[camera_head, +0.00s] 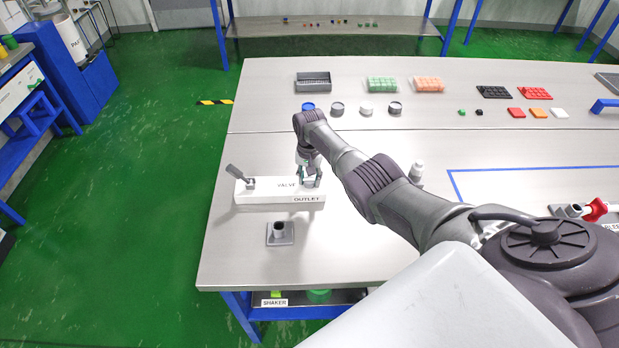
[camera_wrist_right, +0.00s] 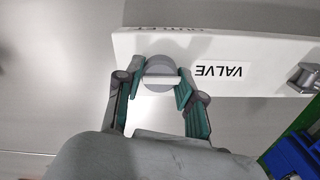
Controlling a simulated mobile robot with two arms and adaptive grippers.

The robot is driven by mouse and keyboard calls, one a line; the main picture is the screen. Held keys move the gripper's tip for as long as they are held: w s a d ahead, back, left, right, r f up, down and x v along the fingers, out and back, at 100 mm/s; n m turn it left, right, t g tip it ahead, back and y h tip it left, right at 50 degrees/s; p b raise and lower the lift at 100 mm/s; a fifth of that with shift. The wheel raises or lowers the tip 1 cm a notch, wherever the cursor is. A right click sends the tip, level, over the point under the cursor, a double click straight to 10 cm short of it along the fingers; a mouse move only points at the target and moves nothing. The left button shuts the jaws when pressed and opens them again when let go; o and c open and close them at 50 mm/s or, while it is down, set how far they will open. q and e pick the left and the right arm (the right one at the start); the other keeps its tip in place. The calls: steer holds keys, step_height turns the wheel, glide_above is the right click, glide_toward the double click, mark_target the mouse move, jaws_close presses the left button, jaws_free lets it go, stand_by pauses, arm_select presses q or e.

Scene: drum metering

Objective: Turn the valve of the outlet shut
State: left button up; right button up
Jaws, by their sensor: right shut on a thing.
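A white block (camera_head: 262,194) labelled VALVE and OUTLET lies on the left part of the steel table. My right gripper (camera_head: 310,178) comes down over its right end. In the right wrist view the gripper (camera_wrist_right: 158,84) is shut on a round grey valve knob (camera_wrist_right: 159,66), with a green-lined finger on each side. A pale bar crosses the top of the knob. In the head view the fingers largely hide the knob. My left gripper is not in view.
A grey square base with a short upright tube (camera_head: 280,235) stands in front of the block. Several small round containers (camera_head: 337,108) and coloured trays (camera_head: 382,84) stand at the back. The table's left edge is close to the block.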

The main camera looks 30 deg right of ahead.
mark_target(309, 180)
steer(key=shift+w+r, duration=0.1)
steer(key=shift+r, duration=0.05)
steer(key=o, duration=1.1)
steer(key=shift+o, duration=0.2)
step_height(309, 180, up, 12)
